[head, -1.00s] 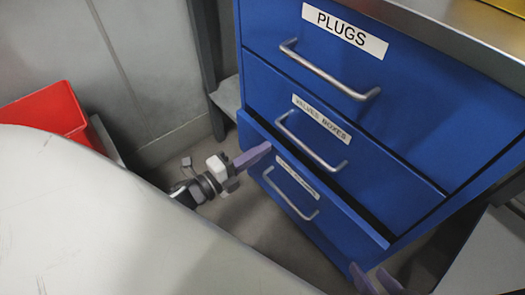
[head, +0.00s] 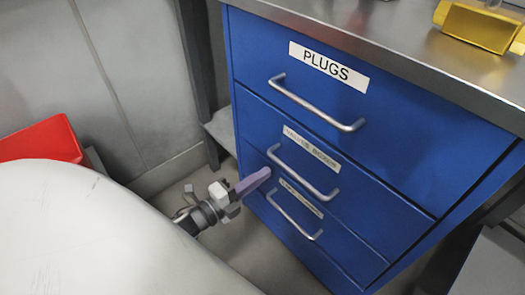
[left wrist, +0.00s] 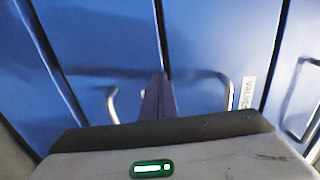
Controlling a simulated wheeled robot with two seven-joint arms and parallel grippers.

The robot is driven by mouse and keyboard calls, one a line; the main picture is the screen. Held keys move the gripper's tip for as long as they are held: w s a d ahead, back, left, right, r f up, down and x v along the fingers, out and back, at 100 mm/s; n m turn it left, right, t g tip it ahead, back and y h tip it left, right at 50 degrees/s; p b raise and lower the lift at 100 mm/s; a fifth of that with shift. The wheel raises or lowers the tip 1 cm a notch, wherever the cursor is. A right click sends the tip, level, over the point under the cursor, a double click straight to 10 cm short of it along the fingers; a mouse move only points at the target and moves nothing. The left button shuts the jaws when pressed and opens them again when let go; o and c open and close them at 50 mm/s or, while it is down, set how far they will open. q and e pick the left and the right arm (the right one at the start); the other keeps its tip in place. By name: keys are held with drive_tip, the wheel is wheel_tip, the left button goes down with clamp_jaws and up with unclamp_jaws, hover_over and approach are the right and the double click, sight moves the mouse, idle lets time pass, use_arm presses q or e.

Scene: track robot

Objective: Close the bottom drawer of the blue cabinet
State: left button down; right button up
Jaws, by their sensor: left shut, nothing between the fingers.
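The blue cabinet (head: 400,135) has three stacked drawers with metal bar handles. The bottom drawer (head: 335,240) now sits about flush with the drawers above it. Its handle (head: 295,213) and a small label show in the head view. My left gripper (head: 268,172) has its purple fingers shut and empty, with the tips at the upper left part of the bottom drawer's front. In the left wrist view the shut fingers (left wrist: 158,100) point at the blue drawer fronts, with handles on both sides. Whether the tips touch the front I cannot tell. My right gripper does not show.
A metal worktop (head: 400,40) covers the cabinet and bears a yellow object (head: 478,27). A red bin (head: 42,142) stands at the left by a grey wall. A grey leg (head: 198,80) stands beside the cabinet's left side.

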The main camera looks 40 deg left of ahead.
use_arm(q)
drive_tip(key=s+a+p, duration=0.2)
drive_tip(key=s, duration=1)
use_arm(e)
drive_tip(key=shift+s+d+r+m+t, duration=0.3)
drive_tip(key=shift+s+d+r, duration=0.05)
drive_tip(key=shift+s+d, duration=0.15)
use_arm(q)
drive_tip(key=shift+s+a, duration=0.1)
drive_tip(key=w+n+g+y, duration=0.4)
drive_tip(key=w+n+y, duration=0.1)
drive_tip(key=n, duration=0.5)
drive_tip(key=s+d+r+n+g+h, duration=0.25)
drive_tip(key=s+d+n+g, duration=0.55)
drive_tip(key=s+d+g, duration=0.5)
drive_tip(key=w+d+f+t+h, duration=0.2)
drive_tip(key=w+d+t+h, duration=0.15)
drive_tip(key=d+t, duration=0.4)
wheel_tip(320, 180, up, 13)
drive_tip(key=a+y+p, duration=0.2)
drive_tip(key=p, duration=1.9)
drive_tip(key=shift+s+a+f, duration=0.15)
drive_tip(key=shift+s+a, duration=0.25)
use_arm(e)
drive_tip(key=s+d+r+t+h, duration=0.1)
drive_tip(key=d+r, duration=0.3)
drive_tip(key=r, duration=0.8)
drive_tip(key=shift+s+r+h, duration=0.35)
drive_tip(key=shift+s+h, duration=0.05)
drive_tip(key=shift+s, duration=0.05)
